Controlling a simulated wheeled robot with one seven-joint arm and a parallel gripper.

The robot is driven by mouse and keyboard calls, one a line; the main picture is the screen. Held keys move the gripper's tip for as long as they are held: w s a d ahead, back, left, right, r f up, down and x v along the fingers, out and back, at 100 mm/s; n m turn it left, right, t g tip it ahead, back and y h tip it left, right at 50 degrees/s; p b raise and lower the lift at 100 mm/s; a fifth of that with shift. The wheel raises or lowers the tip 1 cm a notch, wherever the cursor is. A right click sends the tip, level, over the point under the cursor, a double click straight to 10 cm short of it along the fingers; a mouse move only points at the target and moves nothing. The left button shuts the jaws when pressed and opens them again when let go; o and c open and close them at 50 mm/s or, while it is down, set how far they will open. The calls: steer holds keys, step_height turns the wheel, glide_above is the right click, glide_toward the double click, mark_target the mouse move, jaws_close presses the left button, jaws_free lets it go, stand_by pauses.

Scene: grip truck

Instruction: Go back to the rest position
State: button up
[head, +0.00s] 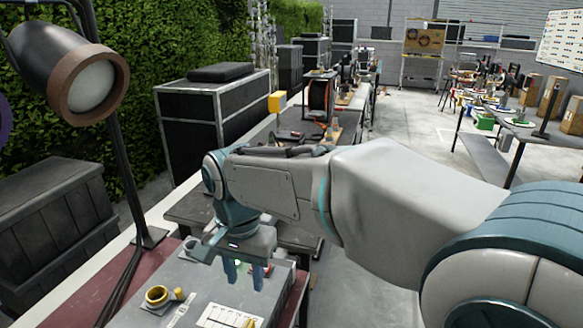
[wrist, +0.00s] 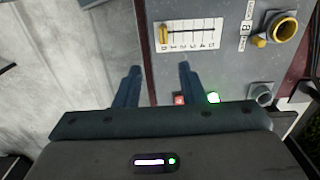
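A green-lit button (wrist: 213,98) and a red button (wrist: 180,99) sit beside the right finger in the picture. I cannot tell the finger height above the panel.
A yellow ring-shaped part (head: 157,295) stands on the panel; it also shows in the wrist view (wrist: 284,27). A stage lamp (head: 85,80) on a stand rises at the left. Black cases (head: 208,115) stand behind. Bare concrete floor (head: 405,145) lies to the right.

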steer(key=s+d+f+n+t, duration=0.1)
steer(key=s+d, duration=0.1)
steer(key=d, duration=0.6)
steer(key=s+d+f+t, duration=0.1)
steer(key=s+d+f, duration=0.1)
steer(key=d, duration=0.7)
steer(key=s+d+f+n+t, duration=0.1)
steer(key=s+d+f, duration=0.1)
steer(key=d, duration=0.7)
steer(key=shift+s+d+f+n, duration=0.2)
steer(key=shift+s+d+n, duration=0.1)
steer(key=shift+s, duration=0.5)
